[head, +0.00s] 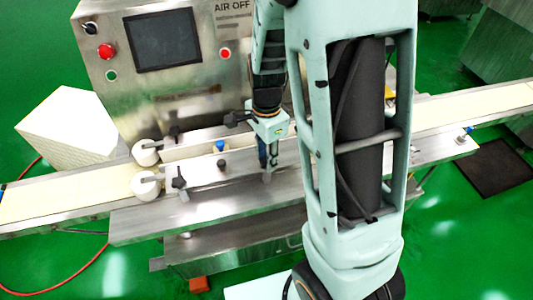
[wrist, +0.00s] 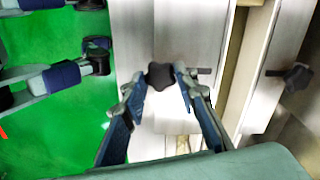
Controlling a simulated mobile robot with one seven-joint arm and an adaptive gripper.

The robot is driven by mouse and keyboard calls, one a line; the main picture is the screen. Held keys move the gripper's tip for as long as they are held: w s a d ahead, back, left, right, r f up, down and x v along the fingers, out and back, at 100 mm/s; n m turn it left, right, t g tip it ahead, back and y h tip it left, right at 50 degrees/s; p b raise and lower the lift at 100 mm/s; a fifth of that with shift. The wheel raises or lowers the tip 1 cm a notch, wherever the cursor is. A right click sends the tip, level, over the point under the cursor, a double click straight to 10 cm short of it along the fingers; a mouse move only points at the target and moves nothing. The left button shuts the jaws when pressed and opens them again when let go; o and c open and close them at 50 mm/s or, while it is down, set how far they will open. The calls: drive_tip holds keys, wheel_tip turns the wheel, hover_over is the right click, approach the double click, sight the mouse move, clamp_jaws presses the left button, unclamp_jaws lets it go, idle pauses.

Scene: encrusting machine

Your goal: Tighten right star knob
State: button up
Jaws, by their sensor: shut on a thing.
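A black star knob (wrist: 160,75) sits at the middle of the wrist view, over a pale metal surface. My gripper (wrist: 161,88) has one finger on each side of the knob and is shut on it. In the head view my gripper (head: 267,168) points down at the steel rail of the machine, right of the screen panel. The knob is hidden by my fingers there. A second dark star knob (wrist: 297,77) shows at the right of the wrist view, apart from my fingers.
The conveyor belt (head: 60,196) runs left to right behind the steel rail (head: 140,222). White rollers (head: 146,187) and a black clamp handle (head: 178,180) stand left of my gripper. A control panel with a screen (head: 162,40) rises behind. Blue-collared fittings (wrist: 62,75) show at left in the wrist view.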

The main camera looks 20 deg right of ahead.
drive_tip(key=shift+m, duration=0.5)
drive_tip(key=o, duration=1.2)
drive_tip(key=shift+c, duration=0.2)
wheel_tip(320, 180, up, 12)
